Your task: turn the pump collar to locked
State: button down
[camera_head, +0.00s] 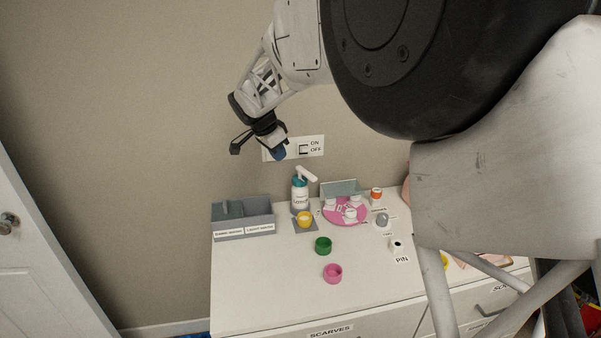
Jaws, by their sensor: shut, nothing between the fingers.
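The pump bottle (300,197) stands upright near the back of the white dresser top, with a white pump head (306,173) whose spout points right. Its teal collar (299,181) sits just below the head. The collar is too small here to tell whether it is locked. My gripper (277,151) is shut and empty, in front of the wall, above and to the left of the bottle in the picture. It is apart from the bottle. A blue part shows at its tip.
A grey two-part bin (244,229) stands left of the bottle. A yellow cup (305,218) is close in front of it, and a pink tray (335,217) is to the right. Green (323,245) and pink (332,273) rings lie forward. A wall switch (303,149) is behind. The front left top is clear.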

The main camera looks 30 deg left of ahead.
aim_at(303, 171)
dwell(0.3)
jog(key=shift+w+d+f, duration=0.5)
jog(key=shift+w+f, duration=0.7)
jog(key=shift+f, duration=0.35)
jog(key=shift+w+d+f, duration=0.45)
jog(key=shift+w+f, duration=0.75)
jog(key=shift+f, duration=0.35)
jog(key=shift+w+d+f, duration=0.5)
jog(key=shift+w+f, duration=0.7)
jog(key=shift+f, duration=0.35)
jog(key=shift+w+d+n+y, duration=0.25)
jog(key=shift+d+n+y, duration=0.1)
jog(key=shift+n, duration=0.45)
